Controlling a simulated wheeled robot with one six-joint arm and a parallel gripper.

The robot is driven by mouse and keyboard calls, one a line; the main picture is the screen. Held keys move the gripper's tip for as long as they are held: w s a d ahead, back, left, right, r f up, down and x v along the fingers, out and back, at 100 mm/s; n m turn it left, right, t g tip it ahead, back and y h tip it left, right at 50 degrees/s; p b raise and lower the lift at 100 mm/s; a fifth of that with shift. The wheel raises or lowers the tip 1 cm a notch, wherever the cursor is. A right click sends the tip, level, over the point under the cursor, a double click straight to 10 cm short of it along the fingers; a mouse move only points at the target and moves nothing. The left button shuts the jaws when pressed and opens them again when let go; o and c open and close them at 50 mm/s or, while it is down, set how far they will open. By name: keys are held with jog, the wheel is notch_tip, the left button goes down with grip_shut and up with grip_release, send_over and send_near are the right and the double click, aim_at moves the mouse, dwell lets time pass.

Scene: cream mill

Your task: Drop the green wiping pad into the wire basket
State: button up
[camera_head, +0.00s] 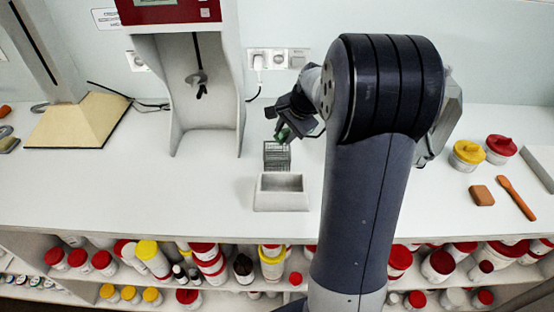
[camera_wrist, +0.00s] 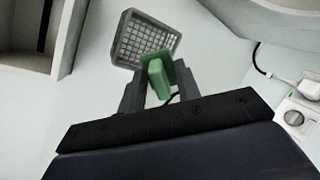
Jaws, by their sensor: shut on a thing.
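The green wiping pad (camera_wrist: 157,77) is held between the two fingers of my gripper (camera_wrist: 155,92) in the wrist view. My gripper (camera_head: 284,133) also shows in the head view, with a small bit of green at its fingertips. The grey wire basket (camera_head: 277,157) stands on the white counter, below my gripper in the head view. In the wrist view the basket (camera_wrist: 133,46) lies just beyond the pad, and the pad overlaps its near right edge. Whether the pad touches the basket cannot be told.
A pale open box (camera_head: 282,202) stands in front of the basket. A tall white and red machine (camera_head: 190,90) stands to the left. Wall sockets (camera_head: 278,59) are behind. Lidded tubs (camera_head: 468,155), a brown block (camera_head: 481,196) and an orange tool (camera_head: 516,198) lie at the right.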

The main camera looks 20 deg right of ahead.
jog(key=o, duration=1)
jog(key=shift+r, duration=0.1)
jog(key=v, duration=1)
jog(key=shift+s+d+r+b, duration=0.1)
jog(key=shift+s+r+b, duration=0.15)
jog(key=shift+b, duration=0.1)
